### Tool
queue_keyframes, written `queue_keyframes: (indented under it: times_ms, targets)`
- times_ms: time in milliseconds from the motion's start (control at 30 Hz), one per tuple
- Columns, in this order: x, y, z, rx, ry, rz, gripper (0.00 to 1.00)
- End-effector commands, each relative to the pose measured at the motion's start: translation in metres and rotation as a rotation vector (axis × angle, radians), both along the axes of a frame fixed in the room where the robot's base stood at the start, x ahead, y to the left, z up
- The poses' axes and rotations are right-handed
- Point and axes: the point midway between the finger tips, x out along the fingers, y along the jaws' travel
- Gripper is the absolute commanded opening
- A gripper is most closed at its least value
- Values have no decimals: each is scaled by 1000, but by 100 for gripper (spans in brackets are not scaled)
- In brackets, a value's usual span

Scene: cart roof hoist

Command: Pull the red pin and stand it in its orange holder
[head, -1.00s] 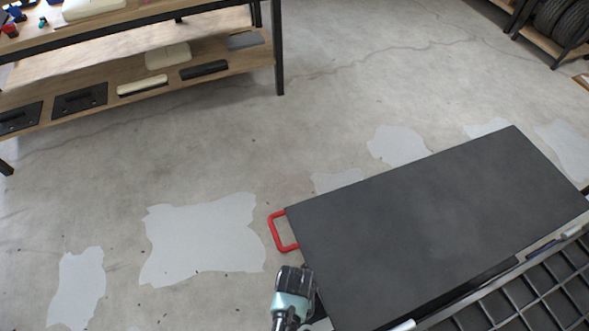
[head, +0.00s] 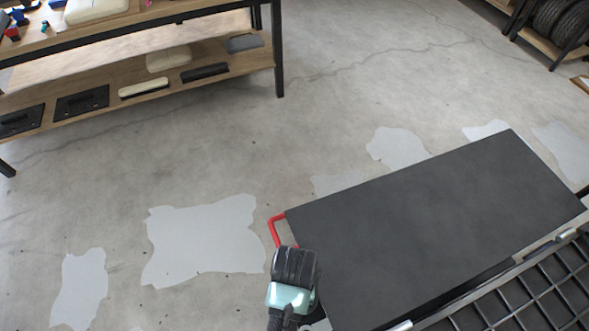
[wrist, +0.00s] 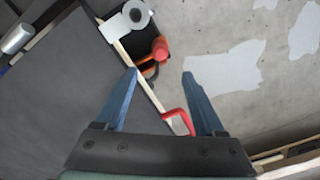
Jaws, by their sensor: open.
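In the wrist view a red, round-ended piece (wrist: 160,48), which looks like the red pin, sits beside the edge of the dark panel, below a grey bracket. A small orange part (wrist: 146,64) shows next to it; I cannot tell whether it is the holder. My gripper (wrist: 159,74) has its two blue fingers spread with nothing between the tips, pointing toward the red piece, which appears just beyond them. In the head view my gripper's fingers are hidden; only the wrist end shows at the panel's left corner. The pin is not visible there.
A large dark panel (head: 440,225) fills the right, with a red loop handle (head: 274,231) on its left edge. The loop also shows in the wrist view (wrist: 181,117). A black grid (head: 530,292) lies at lower right. A wooden shelf (head: 150,92) stands upper left. Floor between is clear.

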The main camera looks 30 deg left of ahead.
Motion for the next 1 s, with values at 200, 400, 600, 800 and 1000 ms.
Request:
queue_keyframes:
  times_ms: [200,400,600,800,1000]
  targets:
    - [0,0,4,0,0,0,71]
    - [0,0,3,0,0,5,57]
    - [0,-1,0,-1,2,154,21]
    - [0,-1,-8,-1,2,445,0]
    - [0,0,-15,0,1,655,0]
